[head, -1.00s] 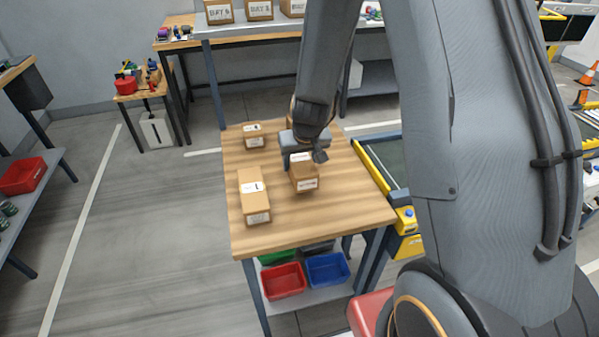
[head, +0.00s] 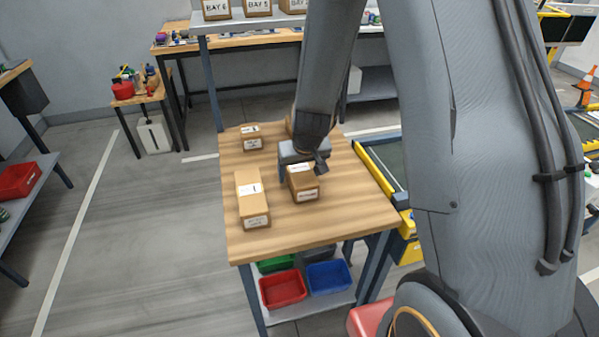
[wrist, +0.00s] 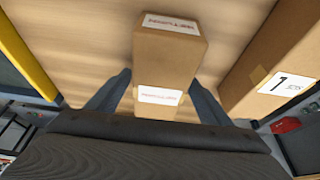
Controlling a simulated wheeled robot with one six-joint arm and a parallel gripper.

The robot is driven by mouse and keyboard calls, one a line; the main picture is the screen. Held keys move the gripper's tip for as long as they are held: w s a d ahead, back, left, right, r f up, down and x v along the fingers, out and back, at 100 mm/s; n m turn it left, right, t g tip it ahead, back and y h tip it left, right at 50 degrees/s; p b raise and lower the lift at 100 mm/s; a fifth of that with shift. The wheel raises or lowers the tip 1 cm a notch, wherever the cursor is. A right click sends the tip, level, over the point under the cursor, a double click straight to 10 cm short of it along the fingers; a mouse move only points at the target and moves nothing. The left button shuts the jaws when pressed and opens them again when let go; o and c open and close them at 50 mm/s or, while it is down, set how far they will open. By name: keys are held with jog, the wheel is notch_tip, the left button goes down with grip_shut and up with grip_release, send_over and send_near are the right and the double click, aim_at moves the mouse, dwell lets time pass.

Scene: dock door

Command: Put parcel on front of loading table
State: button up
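A small brown parcel (head: 303,184) with white labels is at the middle of the wooden loading table (head: 300,228). My gripper (head: 302,168) is above and around it, pointing down. In the wrist view the parcel (wrist: 168,68) sits between my two fingers (wrist: 160,92), which appear to press on its sides. The parcel stands upright; I cannot tell whether its base touches the tabletop. The inner faces of the fingers are partly hidden.
A long parcel (head: 252,200) lies left of the held one, and a small parcel (head: 251,138) is at the back left. Another box is mostly hidden behind my gripper. The table's front strip is clear. A yellow-edged conveyor (head: 378,175) runs along the right.

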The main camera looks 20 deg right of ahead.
jog(key=p+v, duration=0.9)
jog(key=v, duration=0.4)
jog(key=s+r+g, duration=0.1)
jog(key=s+r, duration=0.4)
jog(key=s, duration=0.3)
jog(key=s+d+r+g, duration=0.1)
jog(key=s+r, duration=0.3)
jog(key=s, duration=0.4)
jog(key=shift+s+d+r, duration=0.2)
jog(key=shift+d+r, duration=0.1)
jog(key=shift+r, duration=0.05)
notch_tip(320, 180, down, 7)
jog(key=g+b, duration=0.1)
jog(key=b, duration=0.4)
jog(key=shift+b, duration=0.4)
jog(key=shift+r, duration=0.1)
jog(key=shift+c, duration=0.3)
